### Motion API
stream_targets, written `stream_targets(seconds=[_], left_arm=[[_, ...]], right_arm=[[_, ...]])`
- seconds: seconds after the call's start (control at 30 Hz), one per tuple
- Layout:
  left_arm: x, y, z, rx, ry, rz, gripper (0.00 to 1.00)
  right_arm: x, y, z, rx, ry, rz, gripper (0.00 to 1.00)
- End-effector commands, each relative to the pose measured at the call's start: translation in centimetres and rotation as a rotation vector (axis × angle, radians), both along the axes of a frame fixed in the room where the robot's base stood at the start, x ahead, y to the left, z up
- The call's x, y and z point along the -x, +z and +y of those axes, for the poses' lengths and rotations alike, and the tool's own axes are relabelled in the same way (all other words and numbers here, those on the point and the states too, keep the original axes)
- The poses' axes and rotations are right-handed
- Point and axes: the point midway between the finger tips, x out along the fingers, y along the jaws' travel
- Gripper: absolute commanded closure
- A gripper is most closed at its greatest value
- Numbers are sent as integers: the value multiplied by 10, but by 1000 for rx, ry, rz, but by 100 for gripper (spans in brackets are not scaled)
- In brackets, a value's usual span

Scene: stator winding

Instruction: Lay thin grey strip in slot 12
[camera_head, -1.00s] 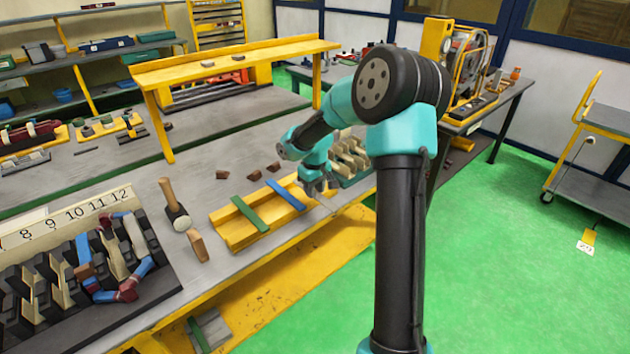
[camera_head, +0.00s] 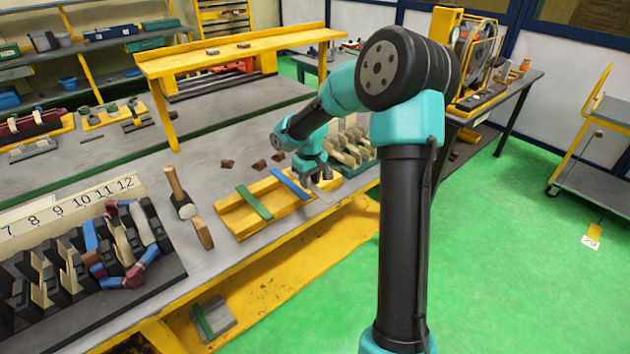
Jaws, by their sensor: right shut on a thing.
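The stator block (camera_head: 75,265) lies at the left, with number labels on a white strip behind it. Slot 12 (camera_head: 150,222) is at its right end, by the label 12, and red, white and blue coil pieces lie around it. My right gripper (camera_head: 320,181) is low over the right end of the yellow tray (camera_head: 240,225). It is shut on the thin grey strip (camera_head: 323,195), which shows only as a small pale sliver below the fingers. A green strip (camera_head: 254,203) and a blue strip (camera_head: 290,184) lie across the tray. My left gripper is out of view.
Pale upright pieces (camera_head: 350,150) stand in a rack right beside my right gripper. Small brown pieces (camera_head: 260,165) lie behind the tray. A yellow raised shelf (camera_head: 235,55) stands farther back.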

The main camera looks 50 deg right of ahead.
Motion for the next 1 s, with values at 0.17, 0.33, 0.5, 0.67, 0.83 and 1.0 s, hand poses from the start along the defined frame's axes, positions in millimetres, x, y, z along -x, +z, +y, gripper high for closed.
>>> stream_targets(seconds=[0.17,0.33,0.5,0.67,0.83,1.0], left_arm=[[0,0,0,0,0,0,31],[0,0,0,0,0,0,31],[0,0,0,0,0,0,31],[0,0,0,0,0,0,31],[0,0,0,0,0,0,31],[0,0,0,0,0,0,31]], right_arm=[[-31,23,54,-5,26,-4,98],[-56,50,117,-9,46,-3,98],[-72,78,182,-8,67,-3,98],[-79,104,244,-5,84,-3,98],[-78,124,290,1,97,0,98],[-76,132,308,4,100,0,98]])
